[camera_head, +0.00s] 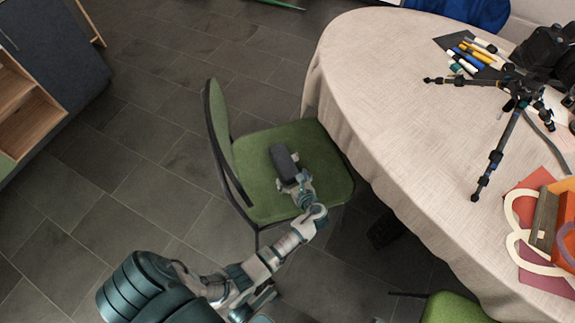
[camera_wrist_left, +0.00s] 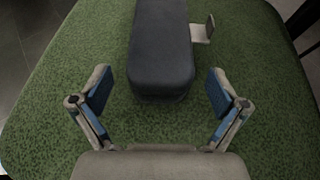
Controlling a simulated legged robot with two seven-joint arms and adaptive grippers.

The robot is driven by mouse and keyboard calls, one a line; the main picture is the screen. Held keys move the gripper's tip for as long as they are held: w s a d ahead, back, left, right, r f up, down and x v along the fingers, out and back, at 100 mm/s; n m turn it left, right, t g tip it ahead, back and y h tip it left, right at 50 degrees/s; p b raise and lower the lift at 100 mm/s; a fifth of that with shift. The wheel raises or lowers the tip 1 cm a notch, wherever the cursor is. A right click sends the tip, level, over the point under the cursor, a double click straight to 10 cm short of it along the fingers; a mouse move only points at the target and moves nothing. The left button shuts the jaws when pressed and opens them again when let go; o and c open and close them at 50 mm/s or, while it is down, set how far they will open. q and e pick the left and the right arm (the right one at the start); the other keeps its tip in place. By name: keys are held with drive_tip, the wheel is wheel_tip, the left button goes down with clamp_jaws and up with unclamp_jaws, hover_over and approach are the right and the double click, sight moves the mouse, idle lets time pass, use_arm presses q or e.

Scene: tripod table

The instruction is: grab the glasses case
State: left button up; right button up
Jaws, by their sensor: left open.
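The glasses case (camera_head: 284,162) is a dark grey, elongated box lying on the green seat of a chair (camera_head: 262,206). In the left wrist view the case (camera_wrist_left: 161,50) lies straight ahead, its near end just beyond the fingers and its far end cut off by the frame. My left gripper (camera_head: 294,186) is low over the seat at the case's near end. Its two fingers (camera_wrist_left: 157,92) are spread, one to each side of the case's line, with nothing between them held. My right gripper is not seen.
The chair's backrest (camera_head: 218,130) rises left of the case. A small pale piece (camera_wrist_left: 203,30) shows right of the case. A cloth-covered table (camera_head: 390,110) stands to the right, carrying a black tripod (camera_head: 512,90) and several pens (camera_head: 472,55). Open floor lies left.

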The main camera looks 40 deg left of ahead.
use_arm(q)
drive_tip(key=x, duration=0.1)
drive_tip(key=b+x, duration=0.1)
drive_tip(key=x, duration=0.1)
drive_tip(key=shift+a+f, duration=0.25)
drive_tip(key=shift+f, duration=0.1)
drive_tip(key=shift+d+r, duration=0.35)
drive_tip(key=shift+d, duration=0.05)
drive_tip(key=shift+d+r, duration=0.1)
drive_tip(key=shift+d, duration=0.05)
drive_tip(key=shift+c, duration=1)
drive_tip(key=c, duration=1.2)
drive_tip(key=shift+s+a, duration=0.1)
drive_tip(key=shift+a, duration=0.25)
